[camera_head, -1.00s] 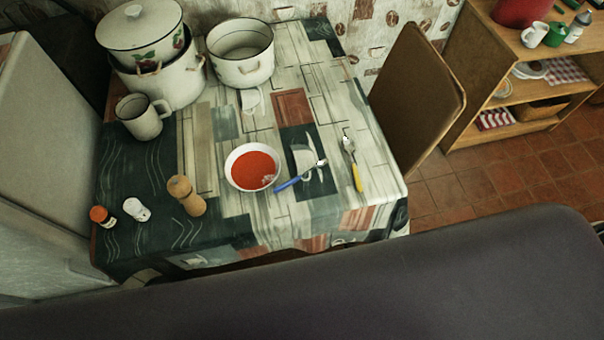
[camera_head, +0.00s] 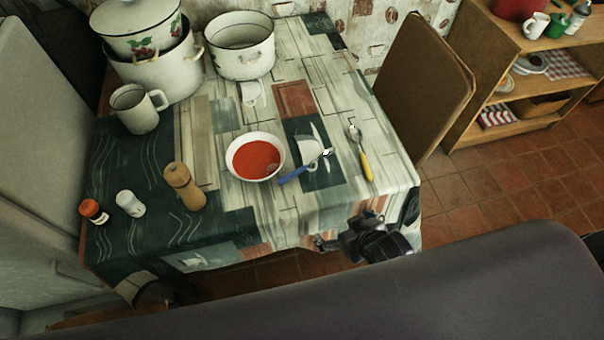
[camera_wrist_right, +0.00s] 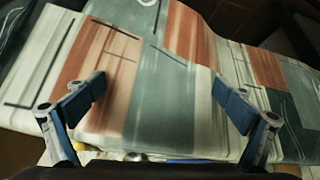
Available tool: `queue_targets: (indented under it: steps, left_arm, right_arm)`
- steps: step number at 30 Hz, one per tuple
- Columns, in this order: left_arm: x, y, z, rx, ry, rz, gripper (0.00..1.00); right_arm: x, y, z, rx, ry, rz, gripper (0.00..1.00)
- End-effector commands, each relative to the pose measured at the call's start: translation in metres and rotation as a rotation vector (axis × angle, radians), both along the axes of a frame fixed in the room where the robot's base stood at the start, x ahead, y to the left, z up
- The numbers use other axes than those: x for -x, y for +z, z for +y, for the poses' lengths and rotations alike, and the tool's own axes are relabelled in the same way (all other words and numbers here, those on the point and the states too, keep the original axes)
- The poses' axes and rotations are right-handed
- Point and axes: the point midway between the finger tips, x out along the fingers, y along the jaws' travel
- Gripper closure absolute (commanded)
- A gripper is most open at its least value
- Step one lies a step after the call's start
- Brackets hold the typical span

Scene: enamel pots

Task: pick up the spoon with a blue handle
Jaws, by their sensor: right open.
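The spoon with a blue handle (camera_head: 294,175) lies on the table just right of a white bowl of red soup (camera_head: 257,158). Its handle points to the lower left, near the bowl's rim, and its metal end points to the upper right. My right gripper (camera_head: 338,238) is at the table's near edge, in front of the spoon and apart from it. In the right wrist view, its two fingers (camera_wrist_right: 161,90) are spread wide with only the patterned tablecloth between them. A small blue strip shows at that view's bottom edge; I cannot tell what it is. My left gripper is not in view.
A spoon with a yellow handle (camera_head: 364,160) lies to the right. A wooden shaker (camera_head: 184,186), two small jars, a mug (camera_head: 136,109) and large enamel pots (camera_head: 240,45) stand left and behind. A chair (camera_head: 420,85) is at the right edge. Tablecloth in front of the spoon is clear.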

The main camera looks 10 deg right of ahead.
Motion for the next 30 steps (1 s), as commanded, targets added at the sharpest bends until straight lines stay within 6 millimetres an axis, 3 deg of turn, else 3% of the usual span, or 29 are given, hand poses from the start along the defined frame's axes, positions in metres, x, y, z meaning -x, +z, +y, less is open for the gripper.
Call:
queue_targets:
  steps: [8, 18, 24, 30]
  left_arm:
    - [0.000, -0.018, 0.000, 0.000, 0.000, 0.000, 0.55]
    - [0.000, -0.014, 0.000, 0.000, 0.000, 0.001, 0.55]
    - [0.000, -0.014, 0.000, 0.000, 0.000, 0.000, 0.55]
    - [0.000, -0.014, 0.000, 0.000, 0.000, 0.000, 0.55]
  right_arm:
    - [-0.013, 0.081, 0.008, -0.026, 0.006, -0.139, 0.03]
    - [-0.058, 0.108, 0.047, -0.101, 0.105, -0.438, 0.03]
    - [-0.066, 0.123, 0.065, -0.142, 0.153, -0.553, 0.03]
    - [-0.079, 0.120, 0.071, -0.150, 0.158, -0.571, 0.03]
